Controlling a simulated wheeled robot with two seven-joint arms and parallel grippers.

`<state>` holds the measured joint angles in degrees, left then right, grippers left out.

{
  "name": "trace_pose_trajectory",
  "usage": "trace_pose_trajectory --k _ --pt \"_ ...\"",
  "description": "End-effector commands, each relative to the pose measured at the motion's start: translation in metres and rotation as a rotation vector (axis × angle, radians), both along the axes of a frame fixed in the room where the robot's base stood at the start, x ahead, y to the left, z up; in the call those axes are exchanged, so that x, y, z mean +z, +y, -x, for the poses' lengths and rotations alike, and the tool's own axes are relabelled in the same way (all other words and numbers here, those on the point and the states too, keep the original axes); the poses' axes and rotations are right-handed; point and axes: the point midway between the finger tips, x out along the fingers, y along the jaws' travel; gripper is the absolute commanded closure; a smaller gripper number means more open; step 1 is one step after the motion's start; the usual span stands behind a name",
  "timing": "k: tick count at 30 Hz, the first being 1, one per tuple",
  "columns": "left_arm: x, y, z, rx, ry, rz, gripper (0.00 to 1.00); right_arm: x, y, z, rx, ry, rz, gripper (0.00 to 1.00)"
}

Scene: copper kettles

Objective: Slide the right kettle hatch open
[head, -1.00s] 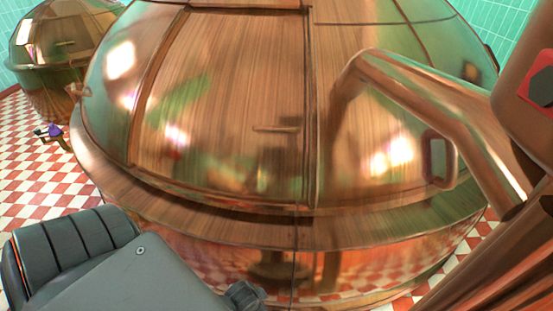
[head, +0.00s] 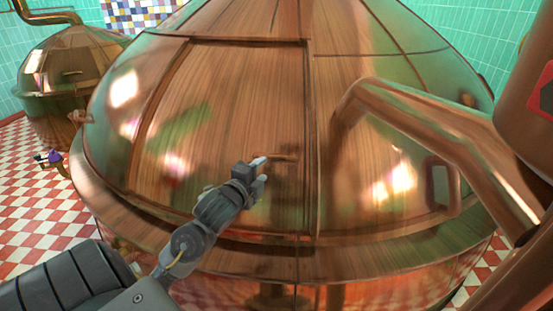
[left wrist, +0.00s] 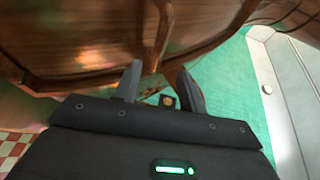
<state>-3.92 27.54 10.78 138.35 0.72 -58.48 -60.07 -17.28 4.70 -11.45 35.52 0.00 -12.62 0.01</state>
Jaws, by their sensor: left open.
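The large copper kettle (head: 400,225) fills the middle of the head view. Its hatch (head: 225,95) is a broad curved panel on the front of the dome, bounded by seams, and looks shut. A small horizontal handle (head: 285,157) sits on the hatch near its right edge. My left gripper (head: 262,171) is open and empty, with its fingertips just left of the handle; whether they touch it I cannot tell. In the left wrist view the open fingers (left wrist: 160,74) point toward the copper surface (left wrist: 80,35), and the handle is not clear. My right gripper is not in view.
A thick copper pipe (head: 430,105) bends across the right side of the dome. A smaller copper kettle (head: 72,62) stands at the back left. A small purple-topped object (head: 52,158) is left of the large kettle. Red and white floor (head: 40,205) is clear at left.

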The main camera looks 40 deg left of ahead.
Motion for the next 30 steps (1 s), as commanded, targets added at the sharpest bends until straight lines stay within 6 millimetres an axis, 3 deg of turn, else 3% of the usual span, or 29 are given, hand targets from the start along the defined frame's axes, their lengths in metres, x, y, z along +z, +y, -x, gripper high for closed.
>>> trace_pose_trajectory --k 5,18,30 --pt "-0.002 0.005 -0.019 0.001 0.002 0.004 0.59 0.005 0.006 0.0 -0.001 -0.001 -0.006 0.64" --pt "-0.013 0.023 -0.09 0.001 0.003 0.005 0.59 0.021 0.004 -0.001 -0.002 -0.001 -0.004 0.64" --pt "-0.016 0.026 -0.102 0.0 0.003 0.005 0.59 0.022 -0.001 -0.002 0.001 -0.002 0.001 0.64"
